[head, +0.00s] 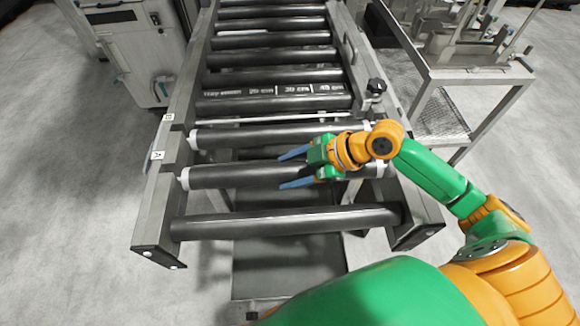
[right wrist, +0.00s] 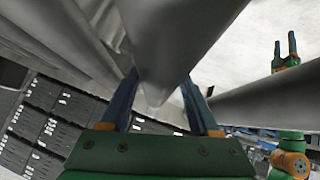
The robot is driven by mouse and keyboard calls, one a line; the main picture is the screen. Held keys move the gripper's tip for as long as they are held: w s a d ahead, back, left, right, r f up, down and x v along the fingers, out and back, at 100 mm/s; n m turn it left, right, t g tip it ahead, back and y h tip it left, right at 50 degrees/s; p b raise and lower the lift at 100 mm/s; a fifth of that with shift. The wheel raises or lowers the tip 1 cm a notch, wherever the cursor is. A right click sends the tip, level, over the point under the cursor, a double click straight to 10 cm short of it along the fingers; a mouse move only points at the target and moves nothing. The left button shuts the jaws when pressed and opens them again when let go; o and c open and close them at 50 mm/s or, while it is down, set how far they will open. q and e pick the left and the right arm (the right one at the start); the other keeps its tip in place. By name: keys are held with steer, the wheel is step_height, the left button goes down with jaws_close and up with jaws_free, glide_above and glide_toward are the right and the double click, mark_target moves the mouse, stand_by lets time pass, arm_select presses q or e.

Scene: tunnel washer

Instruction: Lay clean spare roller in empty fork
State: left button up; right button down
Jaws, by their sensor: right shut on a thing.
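My right gripper (head: 295,168) is shut on a dark grey roller (head: 235,175) with white end caps. The held roller lies crosswise between the conveyor's side rails, level with the "A" label (head: 157,155). Its left cap overlaps the left rail's inner edge; whether its ends rest in a fork, I cannot tell. In the right wrist view, the roller (right wrist: 175,40) passes between the two blue fingers (right wrist: 160,105). My left gripper (right wrist: 285,47) shows at the right wrist view's right edge, with its fingers apart and empty.
Another white-capped roller (head: 250,136) lies just beyond, near the "B" label (head: 168,117). A plain roller (head: 285,224) spans the near end. A roller with printed centimetre marks (head: 275,103) lies farther up. A metal table (head: 470,75) stands right, a grey cabinet (head: 145,50) left.

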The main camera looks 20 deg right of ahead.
steer(key=shift+r, duration=0.1)
steer(key=shift+c, duration=0.2)
jaws_free()
steer(key=shift+s, duration=0.1)
